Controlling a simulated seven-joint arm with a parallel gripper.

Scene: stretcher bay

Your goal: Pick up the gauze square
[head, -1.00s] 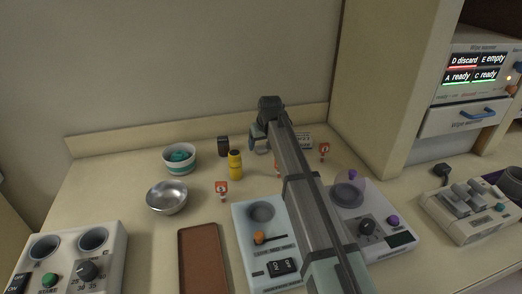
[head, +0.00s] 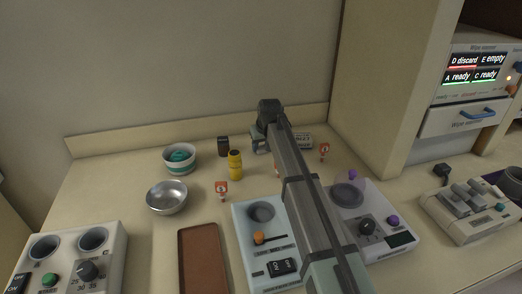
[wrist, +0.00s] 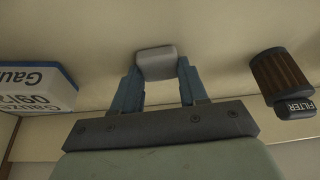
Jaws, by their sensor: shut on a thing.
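In the wrist view the pale grey-white gauze square (wrist: 155,62) sits between the two blue fingertips of my gripper (wrist: 155,75). The fingers are shut on it, one on each side. In the head view my gripper (head: 259,144) is low over the back of the counter, right of the yellow bottle. There I cannot make out the gauze clearly, and the wrist view does not show whether it touches the counter.
A labelled gauze box (wrist: 35,85) and a brown filter canister (wrist: 280,75) flank my gripper. A yellow bottle (head: 235,165), a striped bowl (head: 179,168) and a metal bowl (head: 167,197) stand left. A brown tray (head: 204,262) lies in front.

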